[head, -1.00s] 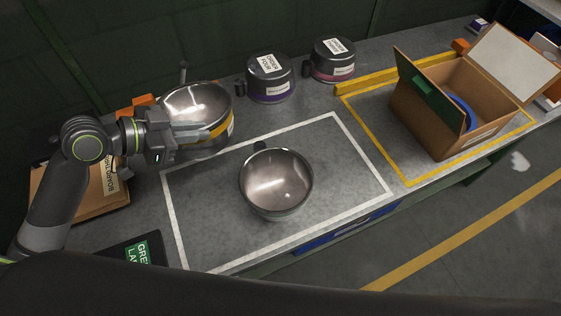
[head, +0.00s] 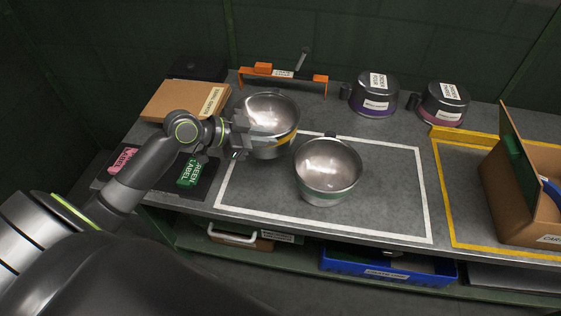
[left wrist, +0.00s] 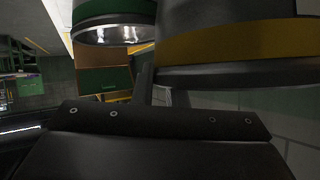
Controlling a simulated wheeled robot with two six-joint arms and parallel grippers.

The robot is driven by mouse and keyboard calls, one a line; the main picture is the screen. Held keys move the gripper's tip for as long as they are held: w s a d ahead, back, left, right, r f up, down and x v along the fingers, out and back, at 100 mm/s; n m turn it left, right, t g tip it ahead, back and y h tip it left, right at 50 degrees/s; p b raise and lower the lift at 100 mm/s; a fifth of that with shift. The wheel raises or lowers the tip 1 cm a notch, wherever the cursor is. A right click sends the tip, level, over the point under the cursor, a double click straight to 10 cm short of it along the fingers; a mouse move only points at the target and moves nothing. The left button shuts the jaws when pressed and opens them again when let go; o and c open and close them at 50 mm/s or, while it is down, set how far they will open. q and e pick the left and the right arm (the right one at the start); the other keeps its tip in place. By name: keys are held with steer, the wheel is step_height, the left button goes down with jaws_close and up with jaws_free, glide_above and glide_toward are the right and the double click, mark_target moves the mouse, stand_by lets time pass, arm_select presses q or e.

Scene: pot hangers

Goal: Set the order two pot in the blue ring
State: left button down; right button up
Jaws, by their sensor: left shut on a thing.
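My left gripper (head: 240,138) is shut on a steel pot with a yellow band (head: 272,146), open side up, at the far left corner of the white outline. The yellow-banded pot fills the upper right of the left wrist view (left wrist: 235,45). I cannot tell whether it touches the bench. A second open steel pot with a green band (head: 327,172) stands inside the outline, close to its right. Part of the blue ring (head: 550,190) shows inside the cardboard box at the right edge. No order number is readable now. My right gripper is not in view.
A purple-banded pot (head: 374,94) and a magenta-banded pot (head: 443,104) stand upside down at the back. An orange rack (head: 283,75) is behind the held pot. The cardboard box (head: 508,195) stands in a yellow outline. Bench right of the green-banded pot is clear.

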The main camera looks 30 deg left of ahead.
arm_select(q)
step_height(320, 180, down, 7)
steer(key=shift+f+p, duration=0.15)
steer(key=shift+p, duration=0.15)
steer(key=shift+d, duration=0.1)
steer(key=c, duration=1.9)
jaws_free()
steer(key=shift+f, duration=0.2)
steer(key=o, duration=0.4)
steer(key=shift+s, duration=0.1)
steer(key=shift+o, duration=0.2)
